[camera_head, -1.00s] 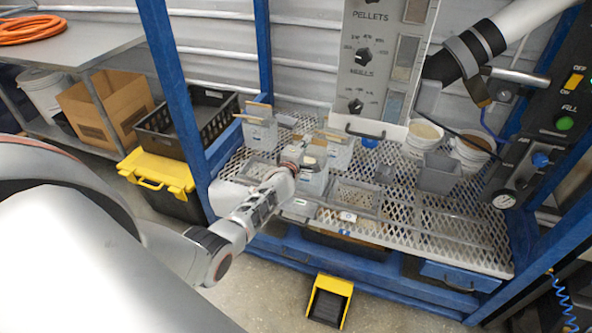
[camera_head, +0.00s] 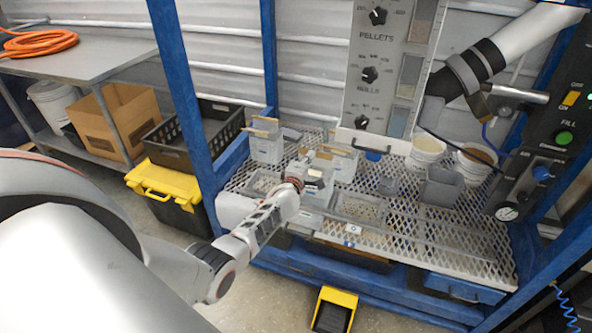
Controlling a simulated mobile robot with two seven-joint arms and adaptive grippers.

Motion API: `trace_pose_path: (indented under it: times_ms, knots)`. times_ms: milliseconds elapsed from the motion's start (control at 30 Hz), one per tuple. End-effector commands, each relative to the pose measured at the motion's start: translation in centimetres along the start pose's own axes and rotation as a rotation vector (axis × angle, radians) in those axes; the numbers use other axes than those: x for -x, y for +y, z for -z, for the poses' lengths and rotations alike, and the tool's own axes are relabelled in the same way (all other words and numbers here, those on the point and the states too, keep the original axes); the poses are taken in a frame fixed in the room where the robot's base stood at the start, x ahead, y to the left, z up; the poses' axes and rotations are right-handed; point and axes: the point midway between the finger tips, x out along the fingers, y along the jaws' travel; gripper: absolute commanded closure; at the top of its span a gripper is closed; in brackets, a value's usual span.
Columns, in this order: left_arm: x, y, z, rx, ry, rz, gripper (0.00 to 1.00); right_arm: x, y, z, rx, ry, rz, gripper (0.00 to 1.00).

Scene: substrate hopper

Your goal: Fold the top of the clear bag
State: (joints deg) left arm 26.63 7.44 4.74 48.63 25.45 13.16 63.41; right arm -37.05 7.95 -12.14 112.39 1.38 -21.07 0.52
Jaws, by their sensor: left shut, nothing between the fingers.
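My left arm comes in from the left, and its gripper (camera_head: 313,178) is over the mesh table. The gripper is shut and empty, at the top of a clear, pale bag or container (camera_head: 314,196). The gripper partly hides it, and I cannot tell whether they touch. Two similar clear containers with tan strips across their tops stand behind: one at the back left (camera_head: 267,147), one just behind the gripper (camera_head: 343,165). I cannot tell which is the task's bag. My right gripper is not in view.
A grey wire-like tray (camera_head: 360,208) lies right of the gripper. A grey bin (camera_head: 442,188) and two white buckets (camera_head: 426,150) stand further right. A dial panel (camera_head: 375,75) rises behind. A blue post (camera_head: 183,80) stands left. The mesh table (camera_head: 440,225) is clear at front right.

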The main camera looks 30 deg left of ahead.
Motion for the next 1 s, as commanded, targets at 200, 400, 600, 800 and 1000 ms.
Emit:
trace_pose_path:
  times_ms: [200, 400, 600, 800, 1000]
  knots:
    - [3.3, 1.4, -0.3, 0.002, -0.001, 0.0, 1.0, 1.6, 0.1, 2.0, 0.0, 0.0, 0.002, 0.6]
    - [6.6, 2.0, -0.3, 0.002, -0.001, 0.001, 1.0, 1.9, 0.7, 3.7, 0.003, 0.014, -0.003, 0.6]
    - [9.0, 2.5, -0.3, 0.001, -0.001, 0.0, 1.0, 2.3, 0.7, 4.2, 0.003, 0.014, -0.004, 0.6]
    - [9.9, 2.7, -0.3, 0.001, -0.001, 0.0, 1.0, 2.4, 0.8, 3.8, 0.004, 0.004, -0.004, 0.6]
    - [10.3, 2.4, -0.4, -0.019, -0.007, 0.005, 1.0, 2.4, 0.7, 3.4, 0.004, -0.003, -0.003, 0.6]
